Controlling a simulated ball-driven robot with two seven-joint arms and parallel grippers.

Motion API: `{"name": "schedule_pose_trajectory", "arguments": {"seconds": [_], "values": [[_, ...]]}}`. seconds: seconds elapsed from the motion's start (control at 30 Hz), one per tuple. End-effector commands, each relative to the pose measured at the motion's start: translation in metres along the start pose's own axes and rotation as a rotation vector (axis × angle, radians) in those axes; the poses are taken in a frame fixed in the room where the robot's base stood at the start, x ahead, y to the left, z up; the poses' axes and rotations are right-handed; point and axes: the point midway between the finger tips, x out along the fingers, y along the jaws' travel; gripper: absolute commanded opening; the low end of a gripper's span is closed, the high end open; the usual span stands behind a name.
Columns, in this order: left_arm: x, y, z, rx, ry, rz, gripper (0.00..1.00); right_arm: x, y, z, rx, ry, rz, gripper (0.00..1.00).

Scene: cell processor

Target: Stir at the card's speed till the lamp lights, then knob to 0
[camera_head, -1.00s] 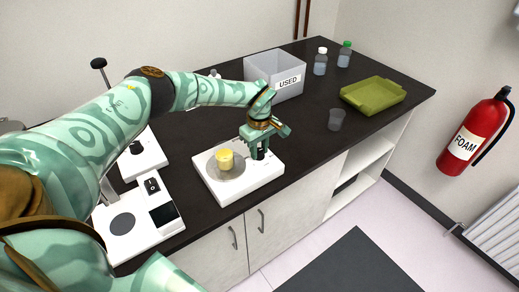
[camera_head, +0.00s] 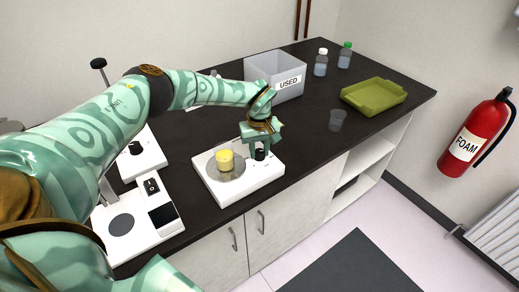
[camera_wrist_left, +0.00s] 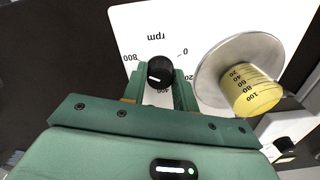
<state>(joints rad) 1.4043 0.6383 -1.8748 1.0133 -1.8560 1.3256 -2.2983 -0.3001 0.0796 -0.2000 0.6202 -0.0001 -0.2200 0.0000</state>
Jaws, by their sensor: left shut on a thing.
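A white stirrer (camera_head: 215,186) stands near the front of the dark bench. A beaker of yellow liquid (camera_head: 225,160) sits on its round metal plate (camera_wrist_left: 212,82). My left gripper (camera_head: 261,150) is over the stirrer's right side, its fingers on either side of the black knob (camera_wrist_left: 160,72) and shut on it. The left wrist view shows the dial marks "rpm", "0" and "800" around the knob; a short white mark shows on the knob, but its exact setting is hard to read. I see no card and cannot make out a lamp. My right gripper is out of view.
A grey bin marked USED (camera_head: 261,74) stands behind, with two bottles (camera_head: 320,65) and an olive tray (camera_head: 374,97) to the right. A clear empty cup (camera_head: 337,120) is near the front edge. A white device (camera_head: 146,227) stands left of the stirrer.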

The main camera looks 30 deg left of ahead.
Motion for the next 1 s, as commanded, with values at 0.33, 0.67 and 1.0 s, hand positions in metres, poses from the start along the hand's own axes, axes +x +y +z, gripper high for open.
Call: {"name": "schedule_pose_trajectory", "arguments": {"seconds": [0.33, 0.67, 1.0], "values": [[-0.002, 0.001, -0.002, -0.001, 0.005, 0.004, 0.50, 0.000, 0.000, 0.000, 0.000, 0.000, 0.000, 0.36], [-0.006, 0.001, -0.001, -0.001, 0.003, 0.002, 0.50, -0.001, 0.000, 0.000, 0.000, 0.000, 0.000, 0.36], [-0.085, 0.001, -0.002, -0.001, 0.006, 0.006, 0.50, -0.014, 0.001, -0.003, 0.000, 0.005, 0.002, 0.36]]}}
